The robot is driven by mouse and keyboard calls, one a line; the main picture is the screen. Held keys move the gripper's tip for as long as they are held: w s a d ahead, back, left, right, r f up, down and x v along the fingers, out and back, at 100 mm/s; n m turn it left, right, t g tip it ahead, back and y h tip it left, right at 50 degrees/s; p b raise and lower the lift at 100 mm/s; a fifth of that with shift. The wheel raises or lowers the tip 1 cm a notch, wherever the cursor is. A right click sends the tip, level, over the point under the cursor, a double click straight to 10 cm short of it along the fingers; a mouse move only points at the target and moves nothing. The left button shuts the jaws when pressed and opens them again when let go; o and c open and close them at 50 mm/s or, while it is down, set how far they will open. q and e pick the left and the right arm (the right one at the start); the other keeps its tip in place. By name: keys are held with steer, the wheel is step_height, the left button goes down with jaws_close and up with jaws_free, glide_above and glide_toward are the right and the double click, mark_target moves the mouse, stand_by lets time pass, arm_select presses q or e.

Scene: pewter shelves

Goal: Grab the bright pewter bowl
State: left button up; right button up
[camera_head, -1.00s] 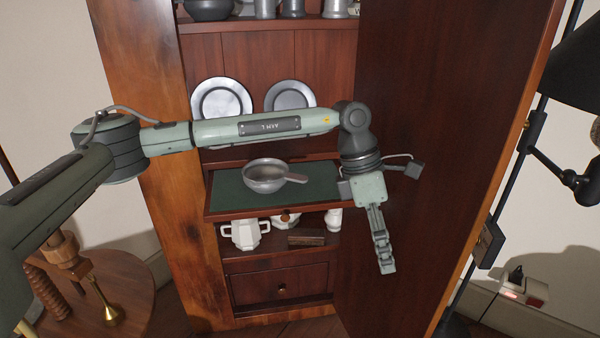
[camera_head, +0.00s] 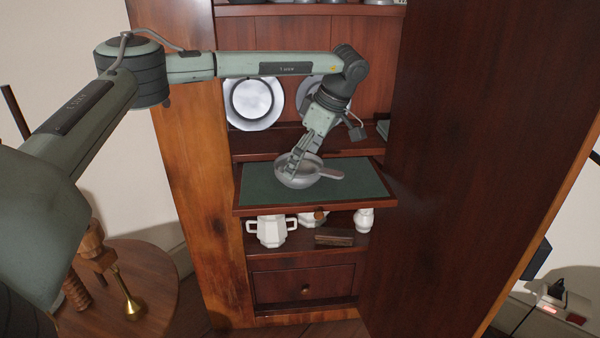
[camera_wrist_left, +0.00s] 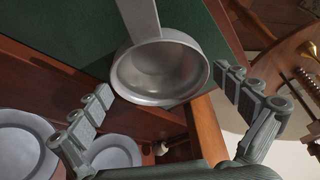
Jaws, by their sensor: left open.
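The bright pewter bowl (camera_head: 298,180) has one flat handle and sits on the green-lined pull-out shelf (camera_head: 368,182). In the head view its handle points right. My left gripper (camera_head: 292,166) reaches down over the bowl's far left side and hides part of its rim. In the left wrist view the bowl (camera_wrist_left: 160,72) lies ahead of and between the spread fingers of the left gripper (camera_wrist_left: 165,112), with its handle pointing up. The fingers are open and hold nothing. Whether a fingertip touches the bowl I cannot tell. My right gripper is not in view.
Pewter plates (camera_head: 254,103) stand upright behind the shelf. White lidded pots (camera_head: 271,231) and a brown block (camera_head: 334,237) stand below it. The open cabinet door (camera_head: 480,150) bounds the right side. A round wooden table (camera_head: 150,285) stands at lower left.

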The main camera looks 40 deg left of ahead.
arm_select(q)
steer(key=shift+x, duration=0.9)
steer(key=shift+c, duration=0.2)
steer(key=shift+r, duration=0.1)
steer(key=c, duration=1)
